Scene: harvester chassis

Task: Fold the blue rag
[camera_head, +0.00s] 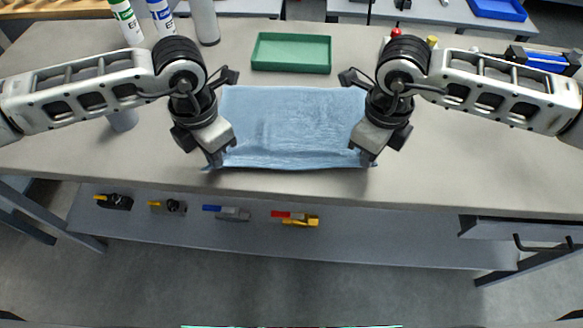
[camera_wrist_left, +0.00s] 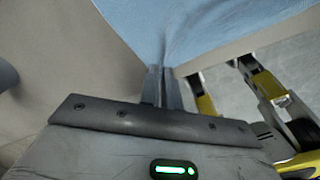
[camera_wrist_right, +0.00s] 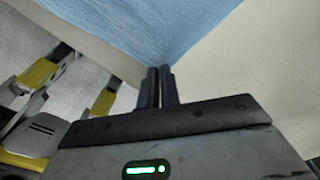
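The blue rag (camera_head: 290,125) lies spread out on the grey table, its near edge close to the table's front edge. My left gripper (camera_head: 218,160) is at the rag's near left corner. In the left wrist view its fingers (camera_wrist_left: 162,88) are closed together, with the blue cloth (camera_wrist_left: 200,25) bunched into a crease at the tips. My right gripper (camera_head: 368,158) is at the near right corner. In the right wrist view its fingers (camera_wrist_right: 158,86) are closed together at the cloth's corner (camera_wrist_right: 150,30). The corners between the fingertips are mostly hidden.
A green tray (camera_head: 291,68) stands just behind the rag. Bottles (camera_head: 126,22) stand at the back left, and a blue-and-black tool (camera_head: 540,60) lies at the back right. Several clamps (camera_head: 228,213) lie on the shelf below.

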